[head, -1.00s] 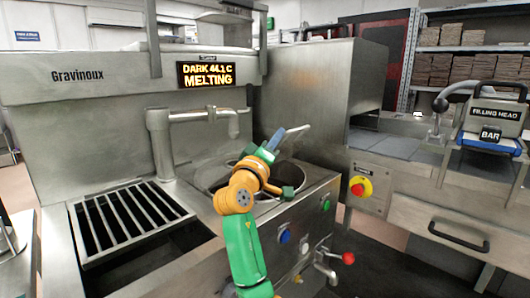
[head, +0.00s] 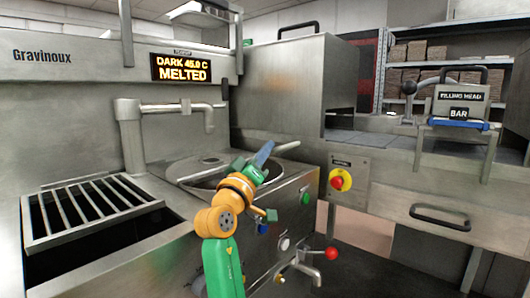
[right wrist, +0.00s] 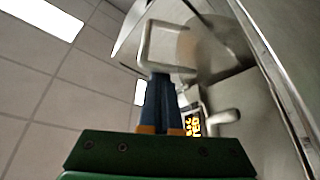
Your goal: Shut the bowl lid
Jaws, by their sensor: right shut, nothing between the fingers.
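The round steel bowl (head: 190,169) is set in the machine's worktop, partly hidden behind my right gripper. A pale handle-like bar shows just right of the fingers. How far the lid is open is hard to tell in the head view. My right gripper (head: 264,150) is over the bowl's right side, its blue fingers shut and empty. In the right wrist view, the shut fingers (right wrist: 158,90) point at a grey handle-like loop (right wrist: 163,42) that overlaps their tips; contact cannot be told. A round metal surface (right wrist: 205,45) lies behind it. My left gripper is out of view.
A display (head: 182,68) reads DARK 45.0 C MELTED. A pipe spout (head: 165,112) stands behind the worktop. A grate (head: 95,210) lies left. A red-knobbed tap (head: 330,254) and an emergency button (head: 338,181) are at the right front.

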